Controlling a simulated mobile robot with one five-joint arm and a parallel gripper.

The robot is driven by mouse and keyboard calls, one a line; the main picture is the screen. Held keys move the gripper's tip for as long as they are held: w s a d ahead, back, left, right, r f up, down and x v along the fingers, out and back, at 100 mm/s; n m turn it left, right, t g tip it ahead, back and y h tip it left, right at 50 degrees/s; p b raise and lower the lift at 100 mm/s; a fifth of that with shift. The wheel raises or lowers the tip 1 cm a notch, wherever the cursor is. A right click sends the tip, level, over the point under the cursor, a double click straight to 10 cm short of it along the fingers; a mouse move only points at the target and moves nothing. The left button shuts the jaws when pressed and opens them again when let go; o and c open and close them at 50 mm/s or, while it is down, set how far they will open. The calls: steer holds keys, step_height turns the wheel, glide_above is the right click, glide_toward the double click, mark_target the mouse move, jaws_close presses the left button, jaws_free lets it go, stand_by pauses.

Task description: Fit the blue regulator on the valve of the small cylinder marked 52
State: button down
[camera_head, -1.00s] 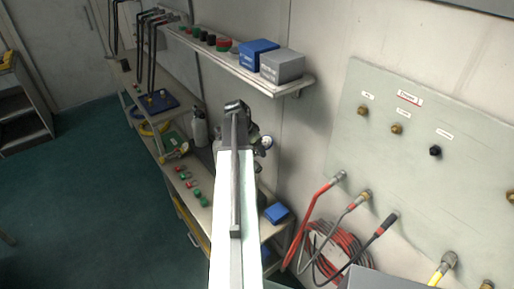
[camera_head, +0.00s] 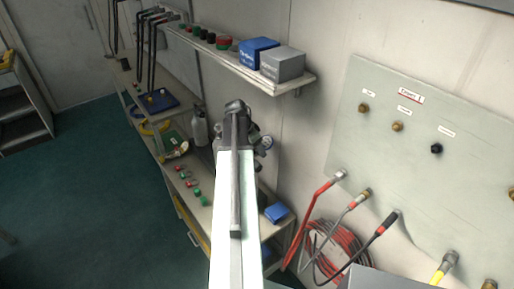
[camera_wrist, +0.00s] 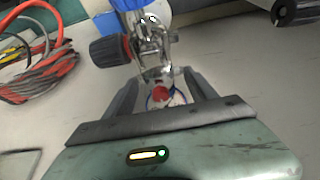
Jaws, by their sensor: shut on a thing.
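In the wrist view, my gripper (camera_wrist: 161,78) is shut on a small piece with a red centre and a blue rim, apparently the blue regulator (camera_wrist: 160,94). Just beyond the fingertips is a chrome valve (camera_wrist: 152,45) with a black knob (camera_wrist: 108,50) on its left. A blue body (camera_wrist: 128,4), probably the small cylinder, shows above the valve, cut by the frame edge. The held piece and valve overlap; I cannot tell whether they touch. No 52 mark is readable. In the head view, my arm hides the gripper and most of the cylinder; a round gauge (camera_head: 265,143) shows beside it.
A shelf (camera_head: 215,58) with a blue box (camera_head: 259,50) and a grey box (camera_head: 283,64) hangs above the bench. A grey bottle (camera_head: 200,128) stands left of my arm. Red hoses (camera_head: 335,245) hang at the right below the wall panel (camera_head: 440,180).

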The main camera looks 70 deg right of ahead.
steer(key=shift+f, duration=0.1)
steer(key=shift+c, duration=1)
jaws_free()
steer(key=p+v, duration=0.7)
steer(key=v, duration=0.1)
steer(key=shift+f, duration=0.1)
